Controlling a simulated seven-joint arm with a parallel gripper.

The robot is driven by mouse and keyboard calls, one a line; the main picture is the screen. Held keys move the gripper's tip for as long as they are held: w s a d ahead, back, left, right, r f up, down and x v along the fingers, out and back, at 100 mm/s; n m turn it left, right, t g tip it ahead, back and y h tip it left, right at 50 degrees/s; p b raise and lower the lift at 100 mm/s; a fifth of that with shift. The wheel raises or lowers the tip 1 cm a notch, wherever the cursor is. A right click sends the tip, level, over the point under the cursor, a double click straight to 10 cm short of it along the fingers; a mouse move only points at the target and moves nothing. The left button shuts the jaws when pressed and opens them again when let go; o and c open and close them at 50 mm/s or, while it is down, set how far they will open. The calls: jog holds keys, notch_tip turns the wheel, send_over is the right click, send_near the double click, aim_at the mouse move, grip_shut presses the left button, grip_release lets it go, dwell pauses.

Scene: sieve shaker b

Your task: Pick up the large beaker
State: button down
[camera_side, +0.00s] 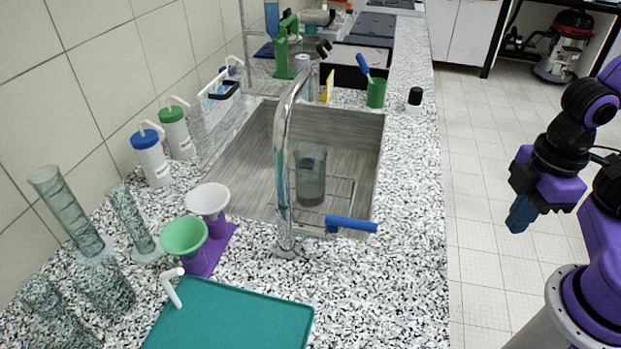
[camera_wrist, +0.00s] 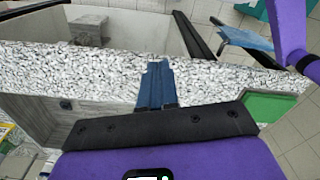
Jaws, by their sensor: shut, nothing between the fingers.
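A clear glass beaker (camera_side: 311,178) stands upright in the grey sink (camera_side: 345,125), behind the tap. Other clear glass vessels (camera_side: 45,310) stand at the lower left of the counter; I cannot tell for sure which vessel is the large beaker. My gripper (camera_side: 520,214) is at the right of the side view, past the counter's edge and above the floor, well apart from all the glassware. Its blue fingers (camera_wrist: 155,85) are shut and empty. In the wrist view they show against the speckled counter, and I cannot make out a beaker there.
The chrome tap (camera_side: 284,160) with its blue handle (camera_side: 350,225) rises at the sink's front. A teal tray (camera_side: 230,318) and a purple funnel stand (camera_side: 212,250) are nearby. The counter's right strip is clear.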

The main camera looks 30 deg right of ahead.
grip_release()
jog(key=w+a+f+m+g+y, duration=0.1)
jog(key=w+a+m+g+y, duration=0.25)
jog(key=w+m, duration=0.55)
jog(key=w+a+f+m+g+y, duration=0.2)
jog(key=w+a+m, duration=0.2)
jog(key=w+m, duration=0.45)
jog(key=m+t+y, duration=0.5)
jog(key=m+y, duration=0.3)
jog(key=m, duration=0.5)
send_near(299, 188)
jog(key=shift+h, duration=0.25)
jog(key=x, duration=0.6)
jog(key=shift+w+a+f, duration=0.2)
jog(key=shift+a+f, duration=0.05)
jog(key=shift+a, duration=0.05)
